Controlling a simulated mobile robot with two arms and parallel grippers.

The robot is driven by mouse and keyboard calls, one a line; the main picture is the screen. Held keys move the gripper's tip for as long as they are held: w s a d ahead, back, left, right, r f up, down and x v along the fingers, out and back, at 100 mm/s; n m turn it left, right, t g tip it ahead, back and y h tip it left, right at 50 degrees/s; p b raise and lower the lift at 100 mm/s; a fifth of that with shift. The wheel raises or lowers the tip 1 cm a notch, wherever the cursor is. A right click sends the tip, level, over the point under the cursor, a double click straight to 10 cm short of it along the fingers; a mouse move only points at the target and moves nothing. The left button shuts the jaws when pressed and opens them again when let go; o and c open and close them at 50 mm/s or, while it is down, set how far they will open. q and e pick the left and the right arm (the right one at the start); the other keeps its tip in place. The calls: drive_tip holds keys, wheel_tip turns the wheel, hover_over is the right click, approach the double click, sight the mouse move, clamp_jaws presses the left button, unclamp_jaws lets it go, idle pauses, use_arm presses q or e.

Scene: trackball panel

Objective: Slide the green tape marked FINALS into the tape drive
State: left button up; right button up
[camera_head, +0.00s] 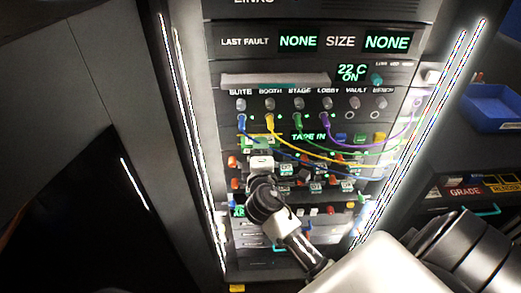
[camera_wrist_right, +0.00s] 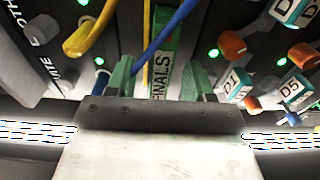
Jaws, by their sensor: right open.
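The green tape marked FINALS (camera_wrist_right: 165,48) shows in the right wrist view, with its white label facing me. My right gripper (camera_wrist_right: 160,78) is open, with one green-padded finger on each side of the tape; I cannot tell whether they touch it. In the head view my right gripper (camera_head: 262,162) is at the front of the rack, left of centre, and the tape cannot be made out there. A lit green TAPE IN display (camera_head: 311,136) is just right of the gripper. The tape drive's slot cannot be made out. My left gripper is not in view.
A blue cable (camera_wrist_right: 172,32) and a yellow cable (camera_wrist_right: 92,30) hang close to the gripper. Purple and green cables loop across the panel (camera_head: 300,40). Orange knobs and labelled blocks (camera_wrist_right: 236,82) stand to the right. A blue bin (camera_head: 490,108) is at far right.

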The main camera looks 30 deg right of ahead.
drive_tip(key=b+v, duration=0.3)
drive_tip(key=v, duration=0.7)
drive_tip(key=w+a+f+g+y, duration=0.1)
drive_tip(key=a+f+y, duration=0.1)
drive_tip(key=f, duration=0.7)
drive_tip(key=a+f+g+y, duration=0.2)
drive_tip(key=f+y, duration=0.1)
drive_tip(key=f, duration=0.6)
drive_tip(key=s+a+f+m+g+y, duration=0.1)
drive_tip(key=s+f+g, duration=0.15)
drive_tip(key=f, duration=0.65)
drive_tip(key=s+a+f+g+y, duration=0.15)
drive_tip(key=s+f, duration=0.25)
drive_tip(key=f, duration=0.5)
drive_tip(key=s+d+f+m+g, duration=0.1)
drive_tip(key=s+f+m+g, duration=0.1)
drive_tip(key=s+f, duration=0.4)
drive_tip(key=s+d+f+m+g+y, duration=0.1)
drive_tip(key=s+f+m+g, duration=0.1)
drive_tip(key=s+f, duration=0.5)
drive_tip(key=s+d+f+m+g+y, duration=0.1)
drive_tip(key=s+f, duration=0.6)
drive_tip(key=s, duration=0.9)
drive_tip(key=d+m+g, duration=0.1)
drive_tip(key=m+g, duration=0.1)
drive_tip(key=m, duration=0.1)
drive_tip(key=shift+s, duration=0.2)
drive_tip(key=shift+a, duration=0.1)
drive_tip(key=shift+c, duration=0.3)
